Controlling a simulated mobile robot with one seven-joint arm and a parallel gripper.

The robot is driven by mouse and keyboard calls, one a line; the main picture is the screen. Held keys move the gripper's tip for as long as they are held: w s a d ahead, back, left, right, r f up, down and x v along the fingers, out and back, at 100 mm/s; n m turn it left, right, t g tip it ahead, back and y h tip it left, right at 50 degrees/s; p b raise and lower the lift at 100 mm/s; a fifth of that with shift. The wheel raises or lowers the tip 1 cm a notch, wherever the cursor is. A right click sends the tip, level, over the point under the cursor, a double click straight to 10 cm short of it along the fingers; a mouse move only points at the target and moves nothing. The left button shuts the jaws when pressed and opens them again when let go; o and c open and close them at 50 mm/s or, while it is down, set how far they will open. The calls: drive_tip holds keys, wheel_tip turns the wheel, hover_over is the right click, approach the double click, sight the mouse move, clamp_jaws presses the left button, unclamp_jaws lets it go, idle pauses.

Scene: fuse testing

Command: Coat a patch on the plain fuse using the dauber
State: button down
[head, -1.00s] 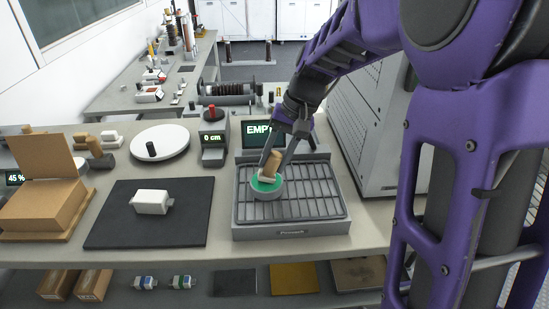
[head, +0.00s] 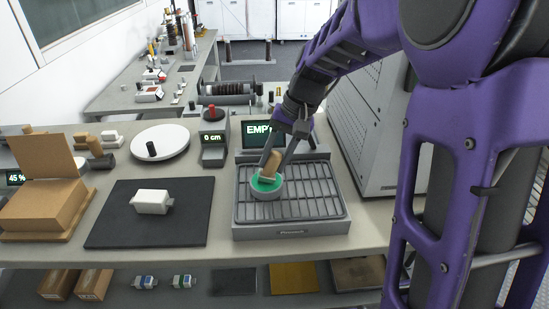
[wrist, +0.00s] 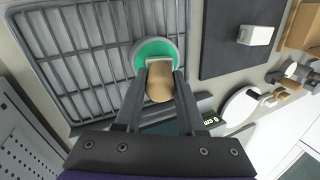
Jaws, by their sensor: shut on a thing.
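My gripper (head: 276,168) is shut on the dauber (head: 273,163), a tan wooden block with a pale pad at its lower end. The dauber is tilted, with its pad at or in a round grey dish of green coating (head: 267,195) on the slatted metal tray (head: 312,207). The wrist view also shows the dauber (wrist: 160,85) between my fingers and its pad over the green. I cannot tell how deep the pad sits. A white block-shaped fuse (head: 152,201) with small end tabs lies on the black mat (head: 110,225), left of the tray.
A display reading "EMP", partly hidden (head: 256,134), stands behind the tray. A gauge reading "0 cm" (head: 212,139) and a white round plate (head: 160,142) are behind the mat. A cardboard box (head: 45,208) is at the left. A large grey cabinet (head: 375,130) stands right of the tray.

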sight(275, 154)
drive_tip(key=shift+r+p, duration=2.9)
drive_tip(key=shift+r, duration=0.6)
drive_tip(key=shift+s+f, duration=0.1)
